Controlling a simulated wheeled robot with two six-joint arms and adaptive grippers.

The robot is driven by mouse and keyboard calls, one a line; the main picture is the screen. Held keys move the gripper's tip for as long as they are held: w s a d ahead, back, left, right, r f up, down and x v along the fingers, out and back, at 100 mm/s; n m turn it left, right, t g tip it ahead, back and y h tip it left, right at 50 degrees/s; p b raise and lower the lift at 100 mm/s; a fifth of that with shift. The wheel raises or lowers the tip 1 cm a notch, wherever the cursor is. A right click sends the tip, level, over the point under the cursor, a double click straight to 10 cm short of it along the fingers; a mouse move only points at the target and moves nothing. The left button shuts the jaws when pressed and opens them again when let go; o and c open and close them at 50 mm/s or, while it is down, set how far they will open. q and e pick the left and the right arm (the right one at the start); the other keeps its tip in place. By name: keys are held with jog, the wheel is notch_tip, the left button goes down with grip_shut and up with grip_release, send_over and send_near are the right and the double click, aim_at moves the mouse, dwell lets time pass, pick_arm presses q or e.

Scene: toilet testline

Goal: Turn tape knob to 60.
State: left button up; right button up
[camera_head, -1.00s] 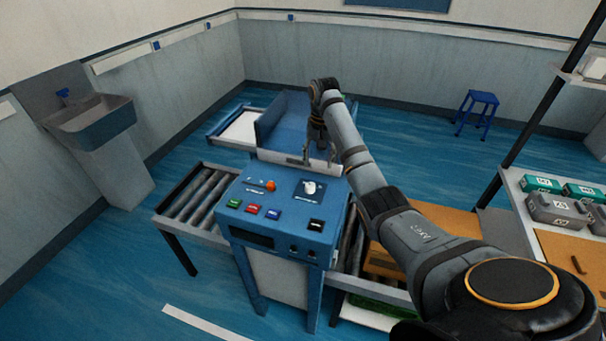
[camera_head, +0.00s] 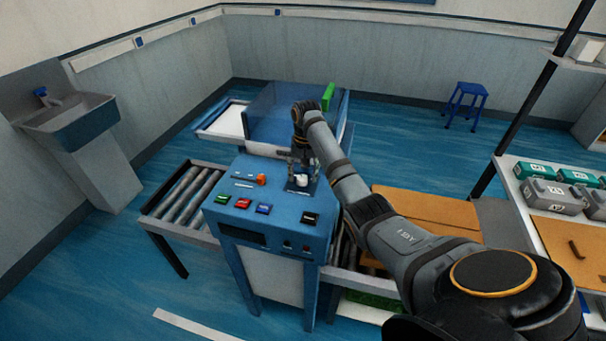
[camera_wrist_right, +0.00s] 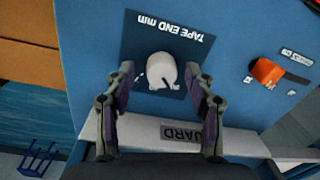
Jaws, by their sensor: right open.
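The white tape knob (camera_head: 301,181) sits on a dark label plate (camera_head: 290,188) on top of the blue machine panel (camera_head: 237,217). The scale numbers are too small to read. My right gripper (camera_head: 302,172) is above the knob. In the right wrist view my right gripper (camera_wrist_right: 163,84) is open, with one finger on each side of the knob and gaps between. My left gripper is not in view.
An orange knob (camera_wrist_right: 266,70) on a slider scale is beside the plate. Coloured buttons (camera_head: 243,203) line the panel's front. A guard bar (camera_wrist_right: 190,133) lies behind the knob. Roller conveyors (camera_head: 182,199) flank the machine.

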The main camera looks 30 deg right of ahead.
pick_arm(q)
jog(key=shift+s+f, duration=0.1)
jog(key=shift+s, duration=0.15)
pick_arm(e)
jog(key=shift+w+f, duration=0.1)
jog(key=shift+c, duration=1)
grip_shut()
jog(key=shift+r+m+p, duration=0.25)
jog(key=shift+m+p, duration=0.05)
jog(key=shift+p, duration=0.45)
jog(key=m+p, duration=0.5)
jog(key=p, duration=0.2)
pick_arm(q)
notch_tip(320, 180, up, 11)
jog(key=p, duration=0.3)
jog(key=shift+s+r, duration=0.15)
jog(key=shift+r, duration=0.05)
pick_arm(e)
jog(key=shift+a+f+m, duration=0.1)
jog(key=shift+f+m, duration=0.05)
jog(key=shift+m, duration=1.35)
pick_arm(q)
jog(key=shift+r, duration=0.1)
pick_arm(e)
jog(key=shift+o, duration=1)
grip_release()
